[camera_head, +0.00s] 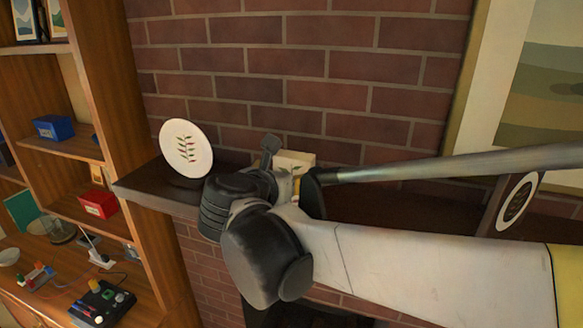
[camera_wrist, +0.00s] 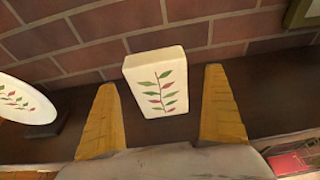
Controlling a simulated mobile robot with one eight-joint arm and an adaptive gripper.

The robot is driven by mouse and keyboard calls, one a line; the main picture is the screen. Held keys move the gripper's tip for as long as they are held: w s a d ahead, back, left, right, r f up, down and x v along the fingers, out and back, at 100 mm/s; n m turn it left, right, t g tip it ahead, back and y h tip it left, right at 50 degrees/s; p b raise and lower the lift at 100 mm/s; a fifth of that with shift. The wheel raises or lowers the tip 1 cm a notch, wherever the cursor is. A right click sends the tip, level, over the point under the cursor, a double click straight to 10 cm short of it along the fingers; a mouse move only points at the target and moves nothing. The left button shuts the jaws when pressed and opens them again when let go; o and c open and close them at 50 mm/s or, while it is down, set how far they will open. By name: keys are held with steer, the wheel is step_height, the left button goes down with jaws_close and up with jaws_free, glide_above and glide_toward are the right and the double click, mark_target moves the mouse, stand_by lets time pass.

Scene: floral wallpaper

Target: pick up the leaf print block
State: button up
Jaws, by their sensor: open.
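The leaf print block (camera_wrist: 158,82) is a cream upright block with green and red leaves on its face. It stands on the dark mantel shelf against the brick wall. In the head view its upper part (camera_head: 294,160) shows behind my arm, and the rest is hidden. My gripper (camera_wrist: 165,95) is open in the wrist view, with one yellowish finger on each side of the block. The fingers appear apart from the block, with a gap on both sides. In the head view most of my gripper is hidden behind my wrist.
A white plate with a leaf sprig (camera_head: 187,148) stands left of the block on the dark shelf (camera_head: 150,182). A framed picture (camera_head: 540,80) hangs at right. Wooden shelves (camera_head: 120,110) with small items are at left.

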mark_target(291, 168)
steer(key=x, duration=0.1)
steer(key=p+x, duration=0.1)
steer(key=x, duration=0.3)
steer(key=shift+w+a, duration=0.1)
steer(key=shift+a, duration=0.2)
steer(key=shift+s+d+r, duration=0.1)
steer(key=shift+s, duration=0.25)
steer(key=shift+c, duration=0.3)
steer(key=shift+w, duration=0.1)
steer(key=c, duration=1.3)
steer(key=shift+r, duration=0.1)
